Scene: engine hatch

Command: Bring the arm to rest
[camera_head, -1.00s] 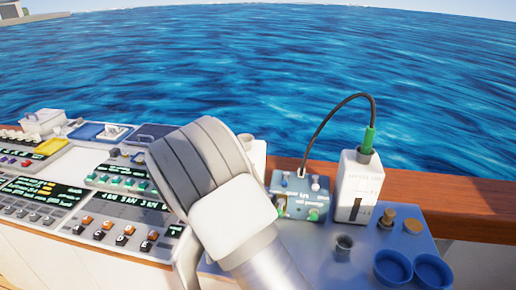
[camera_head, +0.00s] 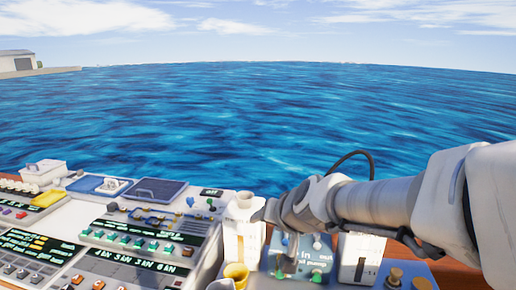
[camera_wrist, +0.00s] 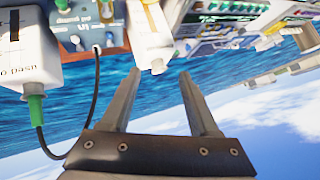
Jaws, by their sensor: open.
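My arm reaches in from the right edge of the head view, and my gripper (camera_head: 262,212) is at its left end, close to a white container (camera_head: 240,240) on the console. In the wrist view, which looks upside down, my gripper (camera_wrist: 160,75) has its two fingers apart and nothing clasped between them. The white container (camera_wrist: 150,38) shows just beyond the fingertips, its narrow end pointing between them. I cannot tell whether a finger touches it.
A blue pump box (camera_head: 300,255) and a white box (camera_head: 357,258) with a black cable stand below my arm. Control panels (camera_head: 130,245) fill the left. Open water lies behind.

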